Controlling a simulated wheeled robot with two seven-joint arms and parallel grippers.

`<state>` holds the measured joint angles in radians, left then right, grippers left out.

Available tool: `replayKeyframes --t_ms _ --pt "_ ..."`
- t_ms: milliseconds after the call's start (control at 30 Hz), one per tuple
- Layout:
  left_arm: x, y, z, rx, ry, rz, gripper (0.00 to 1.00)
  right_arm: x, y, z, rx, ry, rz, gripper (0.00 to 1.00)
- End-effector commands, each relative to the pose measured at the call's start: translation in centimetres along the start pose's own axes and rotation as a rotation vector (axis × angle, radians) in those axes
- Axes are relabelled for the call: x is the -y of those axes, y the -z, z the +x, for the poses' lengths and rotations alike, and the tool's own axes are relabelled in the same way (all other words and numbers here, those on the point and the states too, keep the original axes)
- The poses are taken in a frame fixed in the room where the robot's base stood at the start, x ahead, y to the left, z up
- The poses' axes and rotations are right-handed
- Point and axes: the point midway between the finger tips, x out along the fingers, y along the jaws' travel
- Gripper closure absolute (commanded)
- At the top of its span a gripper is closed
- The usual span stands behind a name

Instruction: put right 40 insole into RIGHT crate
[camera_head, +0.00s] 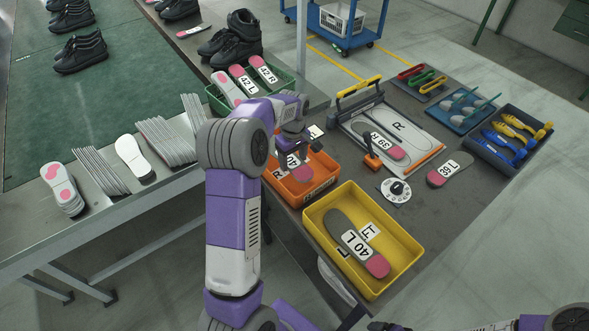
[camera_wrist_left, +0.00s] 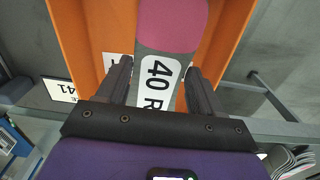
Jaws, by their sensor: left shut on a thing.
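The right 40 insole, grey with a pink end and a white "40 R" label, shows in the left wrist view (camera_wrist_left: 172,28) between my left fingers (camera_wrist_left: 158,67), which are shut on it. In the head view its pink end (camera_head: 302,174) shows below my left gripper (camera_head: 295,151), over or inside the orange RIGHT crate (camera_head: 330,183). The arm hides part of the crate and insole, and I cannot tell whether the insole touches the bottom. Only a dark piece of my right arm's end (camera_head: 388,326) shows at the bottom edge; its jaws are unclear.
The yellow LEFT crate (camera_head: 405,238) beside it holds a 40 L insole (camera_head: 350,237). A press tray (camera_head: 425,155) with a 39 R insole, a dial (camera_head: 395,190) and a 39 L insole (camera_head: 450,169) lie to the right. A green crate (camera_head: 285,82) stands behind.

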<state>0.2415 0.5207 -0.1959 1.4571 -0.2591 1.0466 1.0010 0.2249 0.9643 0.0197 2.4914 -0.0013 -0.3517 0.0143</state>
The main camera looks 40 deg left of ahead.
Motion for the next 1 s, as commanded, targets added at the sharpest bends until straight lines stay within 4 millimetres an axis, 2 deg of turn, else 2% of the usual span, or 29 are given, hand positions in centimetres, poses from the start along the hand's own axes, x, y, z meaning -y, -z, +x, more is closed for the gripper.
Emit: replayKeyframes --t_ms 400,767,800,967,1000 --pt "0.0 0.0 5.7 0.000 0.001 0.000 0.63 -0.8 0.1 2.0 -0.001 0.000 0.000 0.12" --pt "0.0 0.0 5.9 -0.001 0.000 0.001 0.63 -0.7 0.1 2.0 -0.001 0.000 0.000 0.12" --pt "0.0 0.0 6.0 -0.001 0.000 0.001 0.32 -0.7 0.1 2.0 -0.001 0.000 0.000 0.12" --pt "0.0 0.0 5.9 -0.001 -0.001 0.001 0.08 -0.7 0.1 2.0 -0.001 0.000 0.000 0.12" --pt "0.0 0.0 5.9 -0.001 -0.001 0.001 0.08 -0.7 0.1 2.0 -0.001 0.000 0.000 0.12"
